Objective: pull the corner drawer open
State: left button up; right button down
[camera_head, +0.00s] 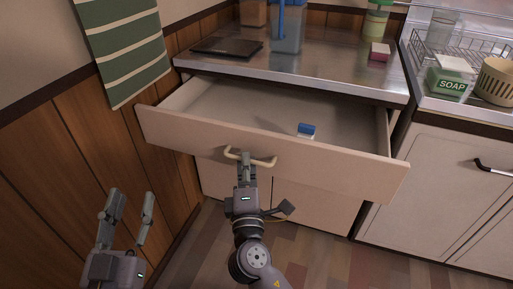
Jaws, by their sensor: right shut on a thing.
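The corner drawer (330,167) stands pulled well out from the cabinet under the metal counter. Its inside shows, with a small blue and white item (306,131) lying on its floor. My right gripper (246,158) is shut on the pale curved drawer handle (266,163) in the middle of the drawer front. My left gripper (129,208) is at the lower left, open and empty, apart from the drawer and near the wood-panelled wall.
The counter (335,63) holds a dark flat board (227,47), a blue-toned container (287,35) and a pink block (380,52). To the right are a soap box (448,80), a basket (495,80) and a wire rack. A striped green towel (125,45) hangs at left. Floor is clear at lower right.

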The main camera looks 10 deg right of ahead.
pick_arm(q)
jog(key=s+r+t+h+b, duration=0.1)
jog(key=s+r+t, duration=0.2)
jog(key=r, duration=0.3)
jog(key=shift+s+r+t+h, duration=0.35)
jog(key=shift+r+t+h, duration=0.05)
jog(key=shift+t, duration=0.5)
pick_arm(e)
jog(key=s+a, duration=0.4)
jog(key=s, duration=0.2)
jog(key=shift+s+a, duration=0.25)
jog(key=shift+s, duration=0.05)
jog(key=c, duration=1.7)
grip_release()
jog(key=v, duration=1.2)
pick_arm(q)
jog(key=shift+d, duration=0.1)
pick_arm(e)
jog(key=shift+d+f, duration=0.1)
